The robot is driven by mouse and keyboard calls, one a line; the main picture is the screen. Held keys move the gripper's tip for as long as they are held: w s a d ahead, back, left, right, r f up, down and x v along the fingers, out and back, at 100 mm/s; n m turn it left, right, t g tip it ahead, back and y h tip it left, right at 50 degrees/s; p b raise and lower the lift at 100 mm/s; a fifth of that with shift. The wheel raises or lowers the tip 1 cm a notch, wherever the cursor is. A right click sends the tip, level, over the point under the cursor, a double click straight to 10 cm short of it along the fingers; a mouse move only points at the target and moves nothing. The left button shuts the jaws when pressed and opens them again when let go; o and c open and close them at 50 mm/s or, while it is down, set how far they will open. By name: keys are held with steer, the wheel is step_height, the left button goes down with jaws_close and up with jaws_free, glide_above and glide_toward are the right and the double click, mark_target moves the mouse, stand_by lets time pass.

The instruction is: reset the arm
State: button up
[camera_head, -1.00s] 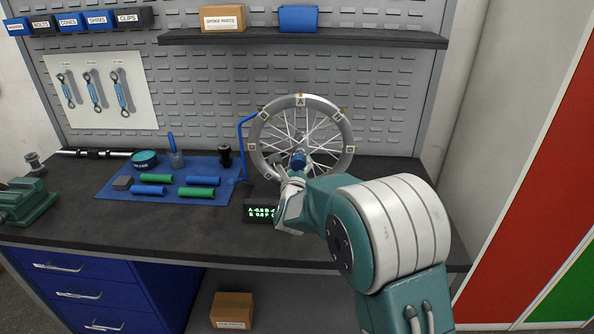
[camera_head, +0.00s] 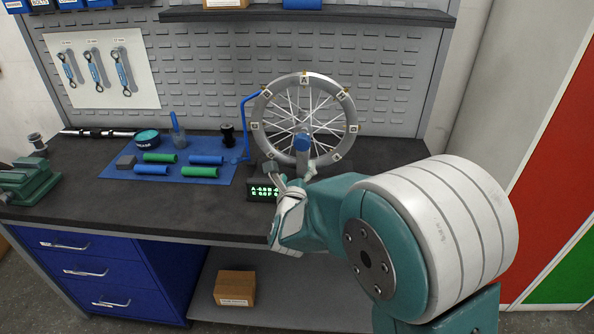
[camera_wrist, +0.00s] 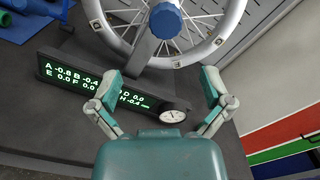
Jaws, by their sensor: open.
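My gripper (camera_wrist: 158,88) is open and empty in the wrist view, its two fingers spread apart in front of the spoked wheel (camera_wrist: 112,40). In the head view my gripper (camera_head: 290,190) is in front of the wheel (camera_head: 345,104), near the front edge of the bench, with its fingers partly hidden by my wrist. A blue knob (camera_wrist: 166,20) sits at the wheel's hub. A black display with green digits (camera_wrist: 75,80) and a round dial (camera_wrist: 172,116) are below the wheel; one finger overlaps the display in the picture.
The dark workbench (camera_head: 120,215) holds a blue mat (camera_head: 222,182) with green and blue grips, a green vise (camera_head: 28,182) at the left and a blue rod (camera_head: 245,125) beside the wheel. A shelf (camera_head: 400,16) overhangs behind. Red and green panels (camera_head: 540,190) stand at right.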

steer(key=s+d+r+n+g+y, duration=0.2)
steer(key=s+d+r+n+g, duration=0.15)
steer(key=s+n, duration=0.35)
steer(key=s+d+r+n+g+y, duration=0.1)
steer(key=s+d+r+n+g, duration=0.3)
steer(key=n, duration=0.5)
steer(key=s+d+f+n+g, duration=0.1)
steer(key=s+d+n, duration=0.2)
steer(key=s, duration=0.4)
steer(key=s+d+f+n+g+h, duration=0.1)
steer(key=s+d+n+g, duration=0.1)
steer(key=s+d+n, duration=0.2)
steer(key=s+d+f+n+g+h, duration=0.1)
steer(key=s+d+n+g, duration=0.1)
steer(key=s+n, duration=0.4)
steer(key=s+d, duration=0.1)
steer(key=s, duration=0.3)
steer(key=shift+d+f+n, duration=0.2)
steer(key=shift+f+n, duration=0.1)
steer(key=shift+f, duration=0.1)
